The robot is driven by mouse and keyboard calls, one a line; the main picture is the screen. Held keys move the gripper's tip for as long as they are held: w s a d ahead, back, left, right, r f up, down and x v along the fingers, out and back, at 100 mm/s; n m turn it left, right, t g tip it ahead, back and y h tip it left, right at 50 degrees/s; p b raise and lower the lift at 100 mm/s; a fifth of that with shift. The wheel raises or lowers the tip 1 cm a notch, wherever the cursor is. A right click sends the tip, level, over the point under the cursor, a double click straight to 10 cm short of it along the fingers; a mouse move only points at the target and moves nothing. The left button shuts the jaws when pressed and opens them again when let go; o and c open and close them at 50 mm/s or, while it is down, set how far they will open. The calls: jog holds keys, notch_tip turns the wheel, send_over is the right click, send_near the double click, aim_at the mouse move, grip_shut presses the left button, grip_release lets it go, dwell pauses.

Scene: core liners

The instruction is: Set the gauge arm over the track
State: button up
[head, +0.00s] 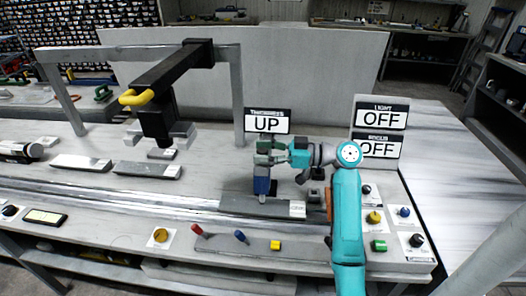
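A black overhead arm with a yellow handle (137,97) reaches out from a grey gantry frame (241,85); a black block (155,122) hangs from it with grey pieces beside it. It may be the gauge arm. The track appears to be the pale rail (110,198) along the bench. The "THICKNESS" sign (267,121) reads UP. My gripper (264,168) is right of the gantry, in front of that sign and well apart from the yellow handle. Green and blue parts show at its end, above a grey tray (240,205). I cannot tell whether it holds anything.
Signs for light (381,115) and focus (381,145) both read OFF. Grey trays (148,170) lie under the gantry. Red (196,230) and blue (240,236) levers stand at the front. Several coloured knobs (374,217) are at the right, near my arm.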

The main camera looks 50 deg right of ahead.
jog(key=v, duration=1.2)
jog(key=shift+r, duration=0.1)
dwell(0.4)
